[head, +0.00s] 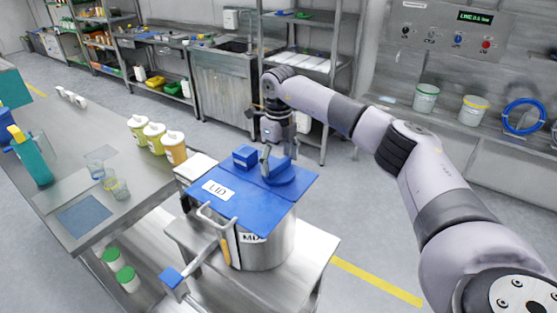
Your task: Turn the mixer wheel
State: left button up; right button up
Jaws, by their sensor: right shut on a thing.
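The mixer is a steel pot (268,247) marked with a partly hidden "MIX" label, standing on a steel stand. A blue plate (250,198) with a "LID" label covers its top. A round blue piece (291,177), which looks like the mixer wheel, sits on the back right part of that plate. My right gripper (272,163) points down over this wheel and is shut on it, at its upper left side. The gripper partly hides the wheel, and the exact contact is too small to see. My left gripper is not in view.
A blue block (244,155) stands on the plate just left of my gripper. A bent handle (217,220) and a lever with a blue end (173,277) are at the front left. A steel table (140,195) with bottles and glasses stands at left. Open floor lies to the right.

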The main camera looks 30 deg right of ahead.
aim_at(278, 163)
jog(key=m, duration=0.5)
jog(key=shift+m, duration=0.3)
dwell(0.4)
jog(key=o, duration=1.1)
jog(key=shift+o, duration=0.2)
notch_tip(278, 163, up, 12)
